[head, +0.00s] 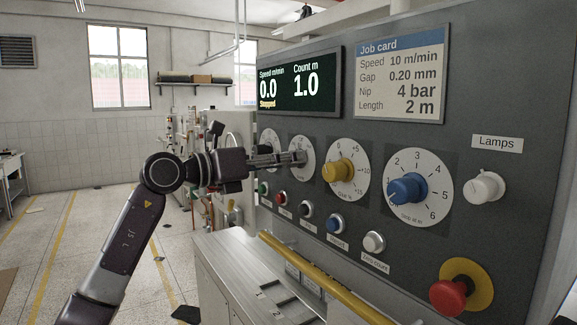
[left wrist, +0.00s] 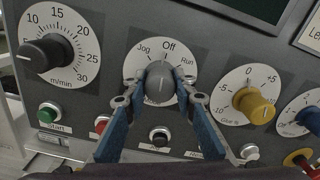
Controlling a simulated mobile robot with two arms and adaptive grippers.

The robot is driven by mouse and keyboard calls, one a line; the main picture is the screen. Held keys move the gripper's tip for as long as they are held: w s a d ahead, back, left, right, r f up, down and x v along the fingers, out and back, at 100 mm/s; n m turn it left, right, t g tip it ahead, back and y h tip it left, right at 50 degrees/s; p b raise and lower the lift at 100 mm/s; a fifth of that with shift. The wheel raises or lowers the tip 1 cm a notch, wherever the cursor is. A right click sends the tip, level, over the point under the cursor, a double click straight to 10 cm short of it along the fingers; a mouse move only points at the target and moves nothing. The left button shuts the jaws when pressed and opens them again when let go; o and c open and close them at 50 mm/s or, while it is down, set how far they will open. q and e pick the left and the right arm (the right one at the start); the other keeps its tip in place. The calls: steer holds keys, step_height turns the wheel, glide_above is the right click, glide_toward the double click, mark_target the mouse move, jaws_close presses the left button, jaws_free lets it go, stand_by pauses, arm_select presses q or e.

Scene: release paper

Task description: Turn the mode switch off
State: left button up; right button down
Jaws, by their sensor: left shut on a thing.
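The mode switch is a grey knob (left wrist: 160,84) on a round white dial marked Jog, Off and Run in the left wrist view. A pale line on the knob points roughly up toward Off, though its exact angle is hard to tell. My left gripper (head: 298,157) is shut on the knob, one blue finger on each side. In the head view the fingers hide the knob and part of its white dial (head: 304,144). My right gripper is in neither view.
The display (head: 300,82) reads speed 0.0, Stopped, and count 1.0. A yellow knob (head: 338,171) and blue knob (head: 408,189) stand right of the switch, with buttons below. A red mushroom button (head: 449,297) sits lower right. A yellow rail (head: 325,280) runs below the panel.

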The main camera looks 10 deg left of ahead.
arm_select(q)
steer(key=shift+m, duration=0.6)
steer(key=o, duration=1.2)
steer(key=shift+c, duration=0.2)
steer(key=v, duration=1.2)
steer(key=shift+d, duration=0.1)
